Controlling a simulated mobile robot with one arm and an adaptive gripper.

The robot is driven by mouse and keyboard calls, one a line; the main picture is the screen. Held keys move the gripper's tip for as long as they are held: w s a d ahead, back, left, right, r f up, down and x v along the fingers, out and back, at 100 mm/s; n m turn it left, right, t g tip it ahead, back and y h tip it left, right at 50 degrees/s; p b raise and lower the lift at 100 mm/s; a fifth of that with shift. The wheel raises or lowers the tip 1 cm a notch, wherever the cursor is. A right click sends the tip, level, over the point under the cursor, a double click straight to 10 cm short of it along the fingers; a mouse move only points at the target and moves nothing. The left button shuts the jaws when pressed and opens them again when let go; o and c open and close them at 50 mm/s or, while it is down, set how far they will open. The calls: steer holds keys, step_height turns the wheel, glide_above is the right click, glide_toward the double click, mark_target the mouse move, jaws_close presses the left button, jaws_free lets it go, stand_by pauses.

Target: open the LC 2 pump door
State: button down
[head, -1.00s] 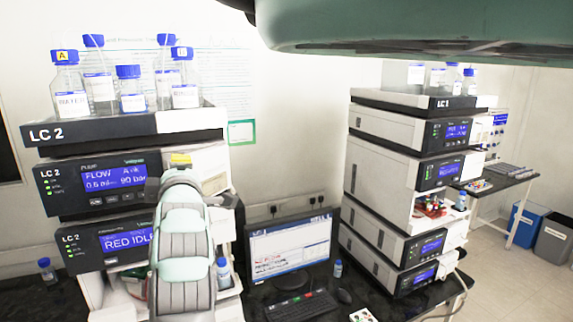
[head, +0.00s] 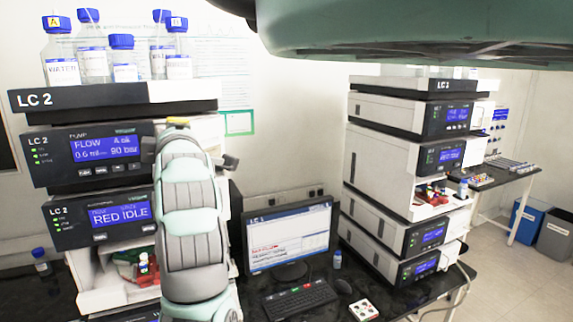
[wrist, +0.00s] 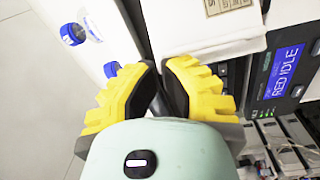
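The LC 2 pump (head: 105,150) is the upper module of the left stack, its blue display reading FLOW. Its right-hand front, a pale panel, is mostly hidden behind my arm in the head view. In the wrist view, the pale panel with a printed label (wrist: 205,28) lies just beyond the fingertips, and a dark gap runs along its left edge. My gripper (wrist: 158,68) has yellow-backed fingers brought together, with nothing visible between them. The tips are close to the panel edge; I cannot tell whether they touch it. In the head view, most of the gripper is hidden behind my forearm.
Blue-capped bottles (head: 123,58) stand on the LC 2 top tray (head: 60,97). The RED IDLE module (head: 100,216) is below the pump. A monitor (head: 290,235) and keyboard (head: 300,299) stand to the right, then the LC 1 stack (head: 385,165).

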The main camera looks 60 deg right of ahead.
steer(key=shift+s+d+f+n+t+y+b, duration=0.1)
steer(key=shift+s+n+t+y+b, duration=0.25)
steer(key=shift+b, duration=2.15)
steer(key=b, duration=0.3)
steer(key=shift+s+d+f+y, duration=0.1)
steer(key=shift+s+f+y, duration=0.05)
steer(key=shift+s+y, duration=0.2)
